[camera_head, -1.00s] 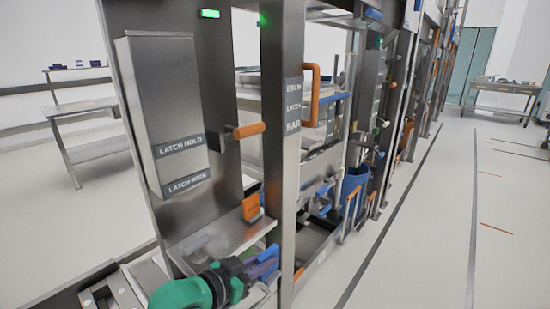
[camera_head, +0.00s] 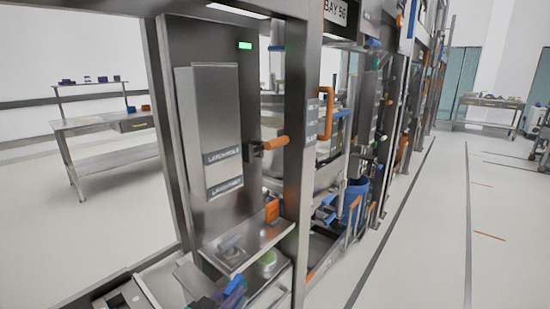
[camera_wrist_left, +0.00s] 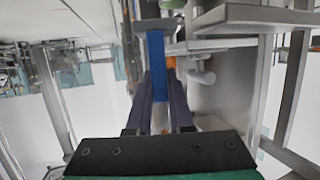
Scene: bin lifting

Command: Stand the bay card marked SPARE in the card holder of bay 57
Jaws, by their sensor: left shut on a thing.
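My left gripper (camera_head: 232,292) shows at the bottom of the head view, low in front of the shelf. In the left wrist view its purple fingers (camera_wrist_left: 157,103) are shut on a blue piece (camera_wrist_left: 156,60) with a grey bar (camera_wrist_left: 154,25) across its far end. This may be the bay card seen edge-on; no marking shows, so I cannot tell. I cannot pick out the card holder of bay 57. My right gripper is not in view.
A steel frame with a latch box (camera_head: 215,125), an orange handle (camera_head: 272,143) and a small shelf (camera_head: 245,247) with an orange block (camera_head: 272,211) stands close ahead. A blue bin (camera_head: 355,198) is farther along. The floor (camera_head: 425,240) to the right is clear.

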